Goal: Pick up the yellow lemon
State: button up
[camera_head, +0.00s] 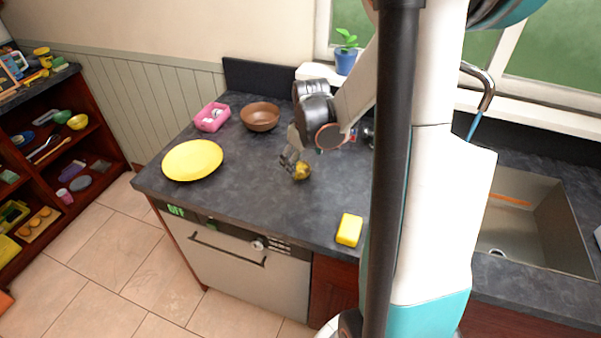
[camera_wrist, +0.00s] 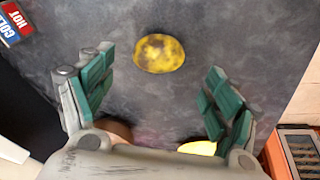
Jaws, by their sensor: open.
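The yellow lemon (camera_head: 302,170) lies on the dark grey counter in the head view, with brownish patches on its skin. In the wrist view the lemon (camera_wrist: 159,53) sits ahead of the fingertips, near the middle between them. My gripper (camera_head: 291,160) is just beside the lemon, low over the counter. In the wrist view my gripper (camera_wrist: 156,82) has its two green-padded fingers spread wide apart with nothing between them. I cannot tell the exact height of the fingers above the counter.
A yellow plate (camera_head: 193,160), a brown bowl (camera_head: 260,116) and a pink container (camera_head: 212,117) stand on the counter's left part. A yellow sponge-like block (camera_head: 349,229) lies near the front edge. A sink (camera_head: 535,226) is at right. Counter around the lemon is clear.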

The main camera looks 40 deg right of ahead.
aim_at(301, 166)
jog(key=shift+b+x, duration=1.05)
jog(key=shift+x, duration=2.05)
jog(key=c, duration=1.2)
